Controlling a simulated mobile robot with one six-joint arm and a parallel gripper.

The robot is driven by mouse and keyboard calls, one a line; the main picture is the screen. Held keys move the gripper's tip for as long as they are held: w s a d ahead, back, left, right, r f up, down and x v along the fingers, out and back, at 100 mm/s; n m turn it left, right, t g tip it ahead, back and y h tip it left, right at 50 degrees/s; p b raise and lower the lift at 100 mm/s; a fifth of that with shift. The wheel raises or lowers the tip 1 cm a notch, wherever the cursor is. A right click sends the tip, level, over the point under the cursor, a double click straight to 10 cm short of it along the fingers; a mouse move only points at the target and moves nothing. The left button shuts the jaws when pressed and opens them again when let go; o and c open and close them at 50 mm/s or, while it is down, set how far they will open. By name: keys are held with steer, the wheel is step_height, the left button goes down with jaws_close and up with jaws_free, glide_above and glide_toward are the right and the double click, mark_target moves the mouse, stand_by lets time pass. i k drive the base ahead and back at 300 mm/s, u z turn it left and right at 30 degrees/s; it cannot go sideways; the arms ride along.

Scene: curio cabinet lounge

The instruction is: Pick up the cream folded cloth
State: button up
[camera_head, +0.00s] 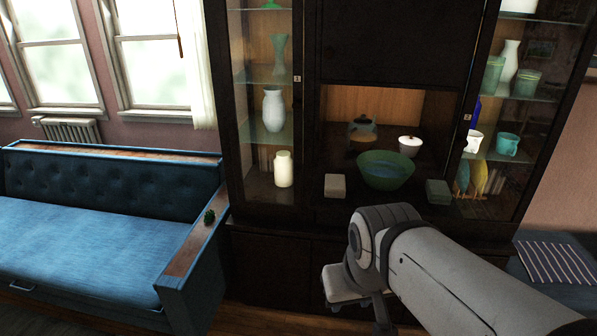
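A small cream block-shaped item (335,185), which looks like the cream folded cloth, lies at the front of the cabinet's middle opening, left of a green bowl (385,172). My arm reaches in from the lower right. Its end, with my gripper (345,285), is low in front of the cabinet, below the cream item and apart from it in the picture. The fingers are not clearly visible, so I cannot tell whether they are open or shut.
A dark green folded item (437,191) lies right of the bowl. A white lidded pot (409,146) and a dark pot (362,129) stand behind it. Glass-fronted sections (270,100) flank the opening. A blue sofa (90,220) is left; a striped cloth (553,262) lies right.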

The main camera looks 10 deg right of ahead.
mark_target(335, 187)
steer(key=u, duration=0.15)
steer(key=i, duration=1.3)
steer(key=z, duration=0.75)
